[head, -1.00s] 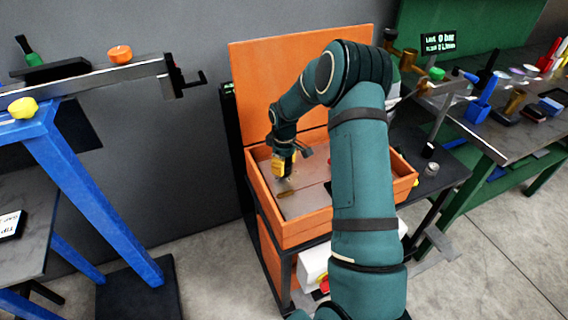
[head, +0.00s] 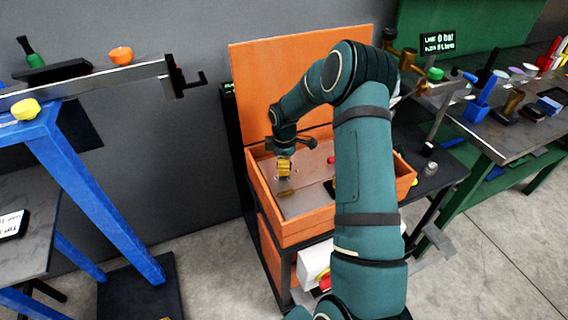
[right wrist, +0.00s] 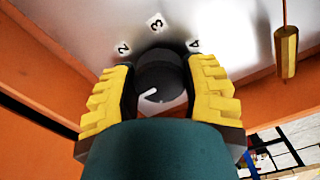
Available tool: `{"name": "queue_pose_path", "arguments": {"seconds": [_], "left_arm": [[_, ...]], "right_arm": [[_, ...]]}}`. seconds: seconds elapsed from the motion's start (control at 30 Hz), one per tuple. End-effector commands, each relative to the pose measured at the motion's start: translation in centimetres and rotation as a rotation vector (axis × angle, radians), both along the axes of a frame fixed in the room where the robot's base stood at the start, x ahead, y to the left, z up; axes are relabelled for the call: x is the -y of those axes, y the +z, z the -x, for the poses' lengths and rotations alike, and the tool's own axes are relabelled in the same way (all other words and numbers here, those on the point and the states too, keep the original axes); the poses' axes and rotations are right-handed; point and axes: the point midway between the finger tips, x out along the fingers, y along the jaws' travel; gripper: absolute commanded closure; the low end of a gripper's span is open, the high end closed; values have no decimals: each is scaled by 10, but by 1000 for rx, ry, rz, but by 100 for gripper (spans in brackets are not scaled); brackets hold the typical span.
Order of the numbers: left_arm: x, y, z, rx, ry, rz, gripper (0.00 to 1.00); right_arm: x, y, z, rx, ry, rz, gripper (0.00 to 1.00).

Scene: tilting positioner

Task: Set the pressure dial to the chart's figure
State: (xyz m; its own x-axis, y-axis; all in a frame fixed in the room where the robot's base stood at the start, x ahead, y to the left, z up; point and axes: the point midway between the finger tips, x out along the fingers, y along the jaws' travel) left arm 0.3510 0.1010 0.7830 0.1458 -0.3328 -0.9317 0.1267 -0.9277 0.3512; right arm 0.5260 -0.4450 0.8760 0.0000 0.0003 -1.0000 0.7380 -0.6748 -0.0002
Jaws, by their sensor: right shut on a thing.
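The pressure dial (right wrist: 160,78) is a dark round knob with a white mark, on a pale panel with the figures 2, 3 and 4 around its far side. The white mark sits on the knob's near side, turned away from those figures. My right gripper (right wrist: 165,88) is shut on the dial, one yellow finger on each side. In the head view the right gripper (head: 284,170) is down inside an open orange box (head: 290,232); the dial is hidden there. I cannot pick out the chart for certain. My left gripper is out of view.
A brass piece (right wrist: 286,52) is beside the gripper. The box's orange wall (right wrist: 40,60) is close on the left. A blue stand (head: 85,185) is at left; a cluttered bench (head: 510,145) is at right.

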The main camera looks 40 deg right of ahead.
Motion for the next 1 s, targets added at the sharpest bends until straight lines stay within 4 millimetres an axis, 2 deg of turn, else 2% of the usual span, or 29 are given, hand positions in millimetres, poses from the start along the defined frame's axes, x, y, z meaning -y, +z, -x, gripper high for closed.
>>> {"name": "queue_pose_path", "arguments": {"seconds": [0.3, 0.33, 0.4, 0.77, 0.87, 1.0], "left_arm": [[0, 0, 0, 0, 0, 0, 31], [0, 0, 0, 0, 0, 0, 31], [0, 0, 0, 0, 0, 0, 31], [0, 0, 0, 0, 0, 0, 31], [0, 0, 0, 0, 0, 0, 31], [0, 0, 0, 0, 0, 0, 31]], "right_arm": [[0, -1, 2, -5, 0, 0, 88], [0, -1, 2, -5, -1, 0, 43], [0, -1, 1, -4, -1, -1, 19], [0, 2, 0, -1, -1, 1, 19], [1, 11, 0, 2, -1, 2, 19], [1, 35, 0, 4, -1, 3, 19]]}}
